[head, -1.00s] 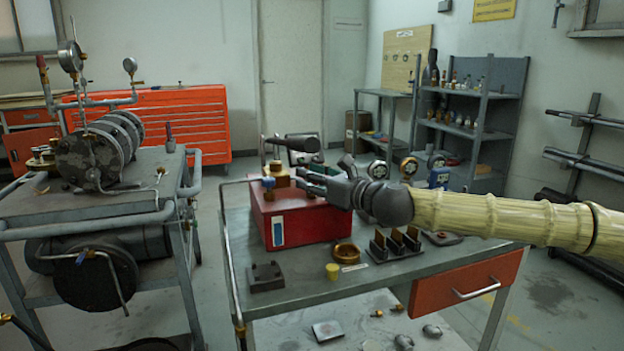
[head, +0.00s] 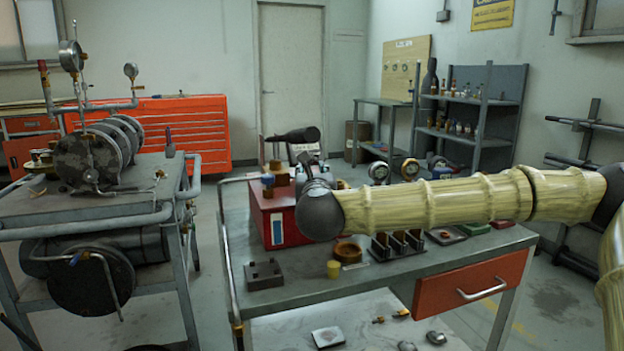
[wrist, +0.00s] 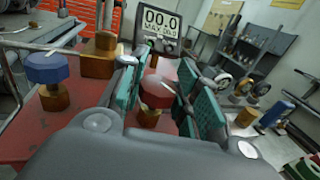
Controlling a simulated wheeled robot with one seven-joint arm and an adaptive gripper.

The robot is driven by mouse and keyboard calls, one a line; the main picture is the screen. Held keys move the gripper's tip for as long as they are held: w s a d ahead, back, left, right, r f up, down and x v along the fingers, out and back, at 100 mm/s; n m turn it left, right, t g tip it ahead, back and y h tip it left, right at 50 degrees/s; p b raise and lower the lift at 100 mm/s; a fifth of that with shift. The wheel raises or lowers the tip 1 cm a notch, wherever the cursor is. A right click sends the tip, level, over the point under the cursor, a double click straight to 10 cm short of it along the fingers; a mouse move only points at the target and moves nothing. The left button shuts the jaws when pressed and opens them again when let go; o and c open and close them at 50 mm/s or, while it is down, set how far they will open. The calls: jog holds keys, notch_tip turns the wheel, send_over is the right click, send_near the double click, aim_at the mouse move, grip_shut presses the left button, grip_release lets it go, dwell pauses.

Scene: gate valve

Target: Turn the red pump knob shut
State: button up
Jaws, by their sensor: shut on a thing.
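The red knob (wrist: 156,91) sits on a brass fitting (wrist: 150,112) on top of the red box, seen in the wrist view. My gripper (wrist: 163,84) has its teal-padded fingers on either side of the knob and is shut on it. In the head view my gripper (head: 308,168) is over the red box (head: 290,228), and my wrist and gripper hide the red knob there. A blue knob (wrist: 46,67) on a brass base stands to the left, apart from my fingers. A display (wrist: 160,22) behind reads 00.0.
A pump rig (head: 95,160) stands on another cart at left. Shelves (head: 470,120) are at the back right.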

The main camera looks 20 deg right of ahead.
jog(key=m+g+h, duration=0.1)
jog(key=m+h, duration=0.1)
jog(key=m+g+h+b, duration=0.1)
jog(key=h, duration=0.2)
jog(key=shift+w+m+h, duration=0.1)
jog(key=shift+m+h, duration=0.2)
jog(key=shift+m, duration=0.1)
jog(key=shift+r+m+g+h+b, duration=0.1)
jog(key=shift+m+g+h+b, duration=0.45)
jog(key=shift+m+g+h, duration=0.55)
jog(key=shift+h, duration=0.4)
jog(key=o, duration=1)
jog(key=shift+d, duration=0.1)
jog(key=v, duration=0.4)
jog(key=shift+r, duration=0.1)
jog(key=shift+v, duration=4.05)
